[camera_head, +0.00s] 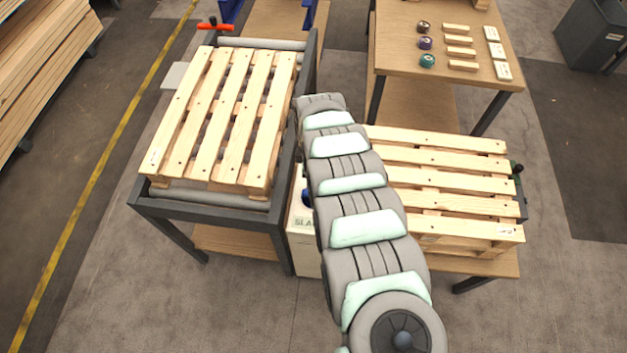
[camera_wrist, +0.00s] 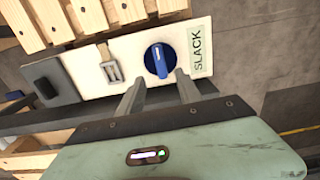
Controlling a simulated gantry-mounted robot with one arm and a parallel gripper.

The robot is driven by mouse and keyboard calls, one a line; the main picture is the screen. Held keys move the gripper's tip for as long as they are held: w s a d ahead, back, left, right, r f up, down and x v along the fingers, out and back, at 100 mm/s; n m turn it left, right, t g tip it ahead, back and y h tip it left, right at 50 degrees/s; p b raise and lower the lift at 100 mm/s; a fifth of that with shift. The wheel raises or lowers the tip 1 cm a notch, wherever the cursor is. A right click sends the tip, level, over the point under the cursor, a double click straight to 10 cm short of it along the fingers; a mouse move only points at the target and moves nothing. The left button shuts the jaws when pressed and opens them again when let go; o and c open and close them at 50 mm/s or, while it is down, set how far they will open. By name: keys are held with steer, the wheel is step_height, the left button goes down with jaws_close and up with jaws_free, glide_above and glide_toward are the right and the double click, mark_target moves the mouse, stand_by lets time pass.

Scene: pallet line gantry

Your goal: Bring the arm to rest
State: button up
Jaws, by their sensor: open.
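My gripper (camera_wrist: 158,92) shows in the wrist view with its two fingers apart and nothing between them. The fingers point toward a blue rotary knob (camera_wrist: 160,60) on a pale panel marked SLACK. I cannot tell whether they touch the panel. In the head view my arm reaches away from the camera between two pallets and hides the gripper. The panel (camera_head: 303,222) and a bit of its blue knob show there beside the arm.
A wooden pallet (camera_head: 232,112) lies on a roller frame at left. Another pallet (camera_head: 455,187) lies on a table at right, close to my arm. A back table (camera_head: 400,45) holds small wood blocks and coloured spools. A grey bin (camera_head: 592,35) stands at far right.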

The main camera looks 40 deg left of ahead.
steer(key=shift+r, duration=0.45)
